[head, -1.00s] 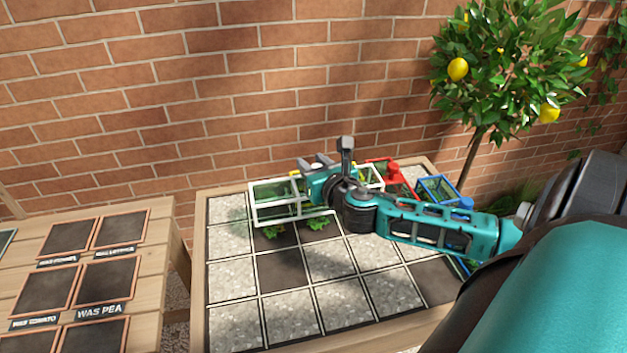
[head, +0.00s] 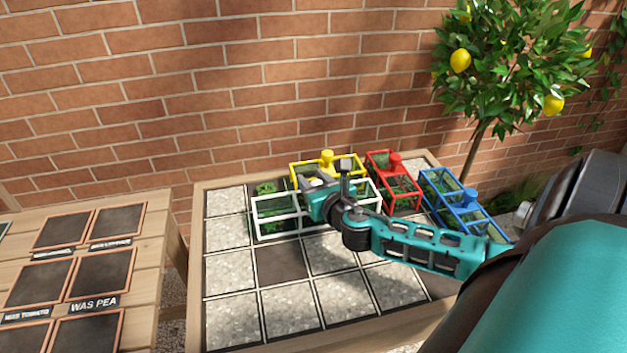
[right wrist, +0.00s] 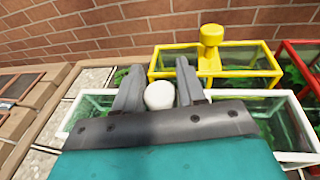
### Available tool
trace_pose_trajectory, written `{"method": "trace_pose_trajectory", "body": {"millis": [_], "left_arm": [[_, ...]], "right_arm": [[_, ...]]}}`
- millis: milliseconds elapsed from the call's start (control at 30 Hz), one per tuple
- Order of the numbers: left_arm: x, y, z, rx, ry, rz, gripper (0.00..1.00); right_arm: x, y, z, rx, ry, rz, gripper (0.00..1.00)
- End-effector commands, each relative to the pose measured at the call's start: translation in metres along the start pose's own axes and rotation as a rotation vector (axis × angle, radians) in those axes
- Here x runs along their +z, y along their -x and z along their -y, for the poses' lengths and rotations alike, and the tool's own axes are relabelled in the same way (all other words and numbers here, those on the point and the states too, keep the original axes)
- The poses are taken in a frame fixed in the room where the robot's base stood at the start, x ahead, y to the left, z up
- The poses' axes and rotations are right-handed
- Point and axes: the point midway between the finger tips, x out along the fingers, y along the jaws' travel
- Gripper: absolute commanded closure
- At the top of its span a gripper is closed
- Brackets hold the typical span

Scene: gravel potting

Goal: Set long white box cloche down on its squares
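The long white box cloche (head: 275,233) has a white frame, clear panes and a white knob (right wrist: 159,95). It lies over squares in the left-middle of the gridded bed, with green plants showing through its panes. My right gripper (head: 318,182) is above it. In the right wrist view, its two fingers are either side of the knob and shut on it. I cannot tell whether the frame's lower edge touches the bed or is just above it. My left gripper is not in view.
A yellow cloche (head: 297,178) stands close behind the white one, with red (head: 408,208) and blue (head: 455,208) cloches to the right. A small plant (head: 265,188) shows behind the white cloche. Front squares are bare. A labelled wooden table (head: 150,235) is left; a brick wall is behind.

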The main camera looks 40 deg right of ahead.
Motion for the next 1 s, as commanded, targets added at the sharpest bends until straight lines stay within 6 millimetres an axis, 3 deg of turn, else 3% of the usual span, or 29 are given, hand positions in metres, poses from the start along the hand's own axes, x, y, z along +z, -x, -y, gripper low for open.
{"method": "trace_pose_trajectory", "body": {"millis": [200,567,1000], "left_arm": [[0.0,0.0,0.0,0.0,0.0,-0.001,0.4],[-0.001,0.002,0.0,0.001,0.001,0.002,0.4],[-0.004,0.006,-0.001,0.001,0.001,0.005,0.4]], "right_arm": [[0.001,0.0,0.0,0.0,0.0,0.0,0.39],[0.002,0.005,0.0,0.0,0.0,-0.002,0.39],[0.002,0.077,0.0,0.001,0.0,-0.004,0.39]]}}
